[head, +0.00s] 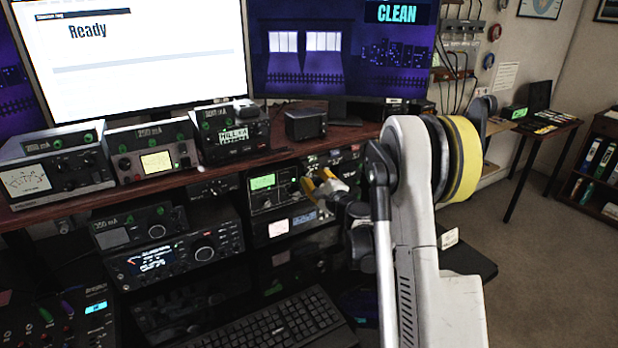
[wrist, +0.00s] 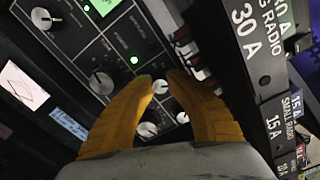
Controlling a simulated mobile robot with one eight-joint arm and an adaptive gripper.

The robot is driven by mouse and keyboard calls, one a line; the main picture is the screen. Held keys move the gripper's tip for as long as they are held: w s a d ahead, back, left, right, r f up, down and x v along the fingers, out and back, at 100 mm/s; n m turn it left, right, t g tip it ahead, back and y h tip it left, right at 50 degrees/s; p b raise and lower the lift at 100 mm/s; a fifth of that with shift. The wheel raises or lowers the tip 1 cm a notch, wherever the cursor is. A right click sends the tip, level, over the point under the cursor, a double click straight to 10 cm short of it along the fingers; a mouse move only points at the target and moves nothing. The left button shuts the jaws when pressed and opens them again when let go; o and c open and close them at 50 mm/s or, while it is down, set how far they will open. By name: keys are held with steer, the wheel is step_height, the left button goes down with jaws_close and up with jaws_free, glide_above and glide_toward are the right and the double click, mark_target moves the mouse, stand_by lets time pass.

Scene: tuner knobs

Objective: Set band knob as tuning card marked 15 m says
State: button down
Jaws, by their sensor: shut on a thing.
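The tuner panel (head: 268,198) is a black front with a lit green screen, seen in the head view on the lower shelf. In the wrist view its face (wrist: 112,42) shows green lights and several silver knobs. My gripper (head: 318,188) has yellow fingers and reaches to the panel's right part. In the wrist view my gripper (wrist: 162,84) is closed around a small silver knob (wrist: 160,87), with one finger on each side. The knob's label and pointer setting are not readable. I cannot make out a tuning card marked 15 m.
A large silver knob (wrist: 102,81) is left of the fingers, and small knobs (wrist: 147,130) lie between them. Labelled boxes marked 30 A and 15 A (wrist: 272,122) stand close on the right. A keyboard (head: 275,325) lies below. A side table (head: 545,122) is far right.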

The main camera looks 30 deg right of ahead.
steer(key=shift+n, duration=0.7)
steer(key=c, duration=1.3)
jaws_free()
steer(key=shift+o, duration=0.2)
